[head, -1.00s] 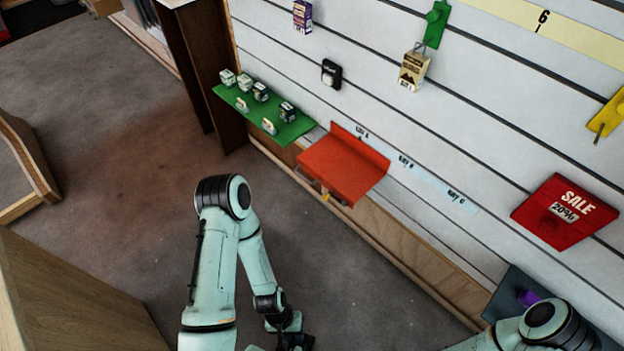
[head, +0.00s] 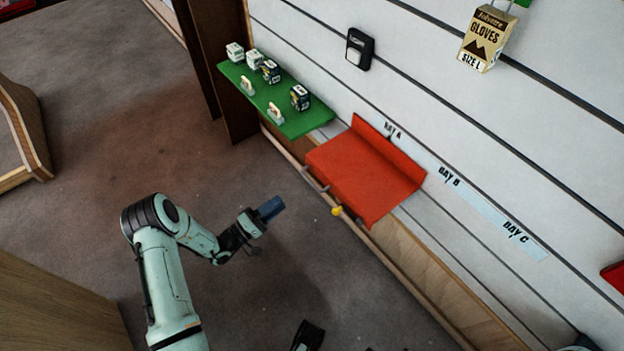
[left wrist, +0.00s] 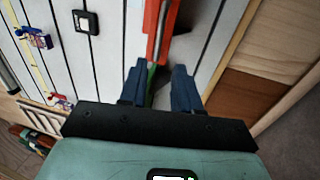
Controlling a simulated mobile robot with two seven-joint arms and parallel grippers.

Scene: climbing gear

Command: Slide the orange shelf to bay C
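The orange shelf (head: 362,175) hangs on the slatted wall beneath the BAY A label (head: 392,130). A yellow knob (head: 337,210) sits at its front edge. The BAY C label (head: 515,232) is further right along the strip, past BAY B (head: 449,177). My left gripper (head: 268,210) is left of the shelf, apart from it over the floor. In the left wrist view its blue fingers (left wrist: 160,85) are apart with nothing held. The shelf shows edge-on (left wrist: 160,28) beyond them. A dark piece at the head view's bottom edge may be my right gripper; its state is unclear.
A green shelf (head: 300,122) with several small boxes is close to the orange shelf's left. The wall right of the orange shelf, under BAY B and BAY C, looks clear. A gloves pack (head: 487,40) and a black device (head: 359,49) hang above.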

